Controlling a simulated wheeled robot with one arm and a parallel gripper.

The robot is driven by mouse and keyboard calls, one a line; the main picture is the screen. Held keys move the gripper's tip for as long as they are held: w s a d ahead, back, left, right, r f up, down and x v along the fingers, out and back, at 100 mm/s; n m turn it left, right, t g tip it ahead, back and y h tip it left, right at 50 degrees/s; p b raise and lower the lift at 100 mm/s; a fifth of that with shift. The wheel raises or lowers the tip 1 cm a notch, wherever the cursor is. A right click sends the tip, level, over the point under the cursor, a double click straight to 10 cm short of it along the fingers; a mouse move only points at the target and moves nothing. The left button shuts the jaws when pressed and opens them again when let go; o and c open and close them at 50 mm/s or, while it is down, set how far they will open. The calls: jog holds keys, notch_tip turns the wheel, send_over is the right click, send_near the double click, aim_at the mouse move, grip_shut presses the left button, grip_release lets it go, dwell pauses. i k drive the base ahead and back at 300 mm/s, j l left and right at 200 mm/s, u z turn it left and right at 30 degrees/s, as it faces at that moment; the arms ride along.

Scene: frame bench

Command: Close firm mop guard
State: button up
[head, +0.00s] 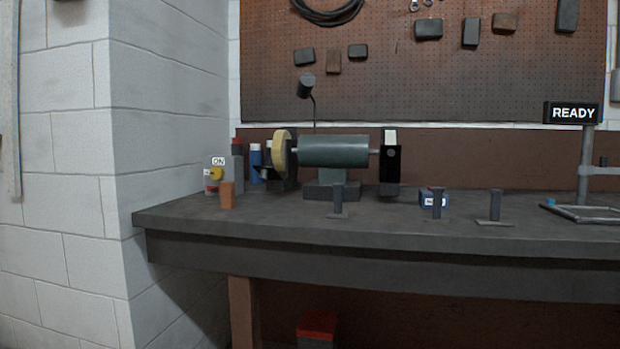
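A dark green polishing machine (333,151) stands on the bench, with a wheel on each end of its shaft. The left mop (280,150) is a yellowish disc, largely exposed, with a black guard part (290,172) beside and behind it. At the right end, a tall black guard (390,167) hides most of a white mop (391,136); only its top shows. I cannot tell which mop is the firm one, nor how either guard hinges. My gripper is not in view.
The bench (300,224) carries several short dark stands, a blue box (430,198), bottles, an orange block (227,195) and a yellow knob (216,174) under an ON label. A READY sign (573,113) stands right. A white wall (65,150) bounds the left; a pegboard hangs behind.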

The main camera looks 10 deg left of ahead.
aim_at(273, 176)
jog(key=i+j, duration=0.2)
jog(key=i, duration=0.25)
jog(key=i+j, duration=0.15)
jog(key=i, duration=0.35)
